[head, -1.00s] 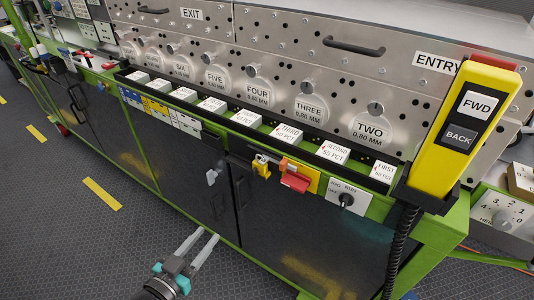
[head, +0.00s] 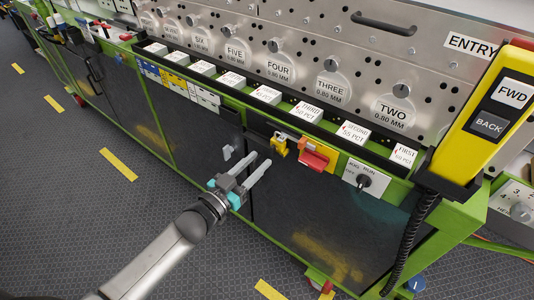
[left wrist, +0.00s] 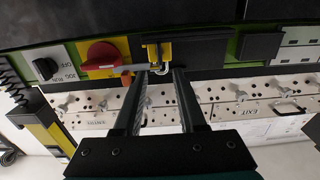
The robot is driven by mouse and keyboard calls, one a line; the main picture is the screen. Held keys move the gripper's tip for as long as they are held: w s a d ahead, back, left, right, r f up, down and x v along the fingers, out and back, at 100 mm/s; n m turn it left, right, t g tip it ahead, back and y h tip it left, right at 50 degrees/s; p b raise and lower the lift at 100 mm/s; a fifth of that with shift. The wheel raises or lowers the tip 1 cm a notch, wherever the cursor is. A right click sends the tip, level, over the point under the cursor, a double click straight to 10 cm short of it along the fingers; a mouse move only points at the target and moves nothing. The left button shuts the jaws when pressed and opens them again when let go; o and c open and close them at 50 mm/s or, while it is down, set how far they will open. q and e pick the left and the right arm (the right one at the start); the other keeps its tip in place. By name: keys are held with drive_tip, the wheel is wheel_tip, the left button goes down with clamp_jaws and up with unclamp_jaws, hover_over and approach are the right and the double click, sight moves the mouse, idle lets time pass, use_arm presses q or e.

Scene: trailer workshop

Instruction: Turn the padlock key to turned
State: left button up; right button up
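A small yellow padlock (head: 279,146) hangs on the front of the green-framed machine, left of a red switch handle (head: 314,159). In the left wrist view the yellow padlock (left wrist: 152,52) and its grey shackle show just beyond the fingertips, beside the red handle (left wrist: 100,55). I cannot make out a separate key or how far it is turned. My left gripper (head: 255,159) is open and empty, just left of and below the padlock, pointing at it; it also shows in the left wrist view (left wrist: 159,72). My right gripper is not in view.
A black selector knob (head: 364,180) sits on a white plate to the right. A yellow pendant (head: 489,115) with a coiled cable hangs farther right. A row of labelled white blocks (head: 266,95) lies above the padlock. The floor in front is clear.

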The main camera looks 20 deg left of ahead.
sight(271, 149)
use_arm(q)
drive_tip(key=shift+b+x, duration=0.35)
drive_tip(key=shift+x, duration=2.05)
clamp_jaws()
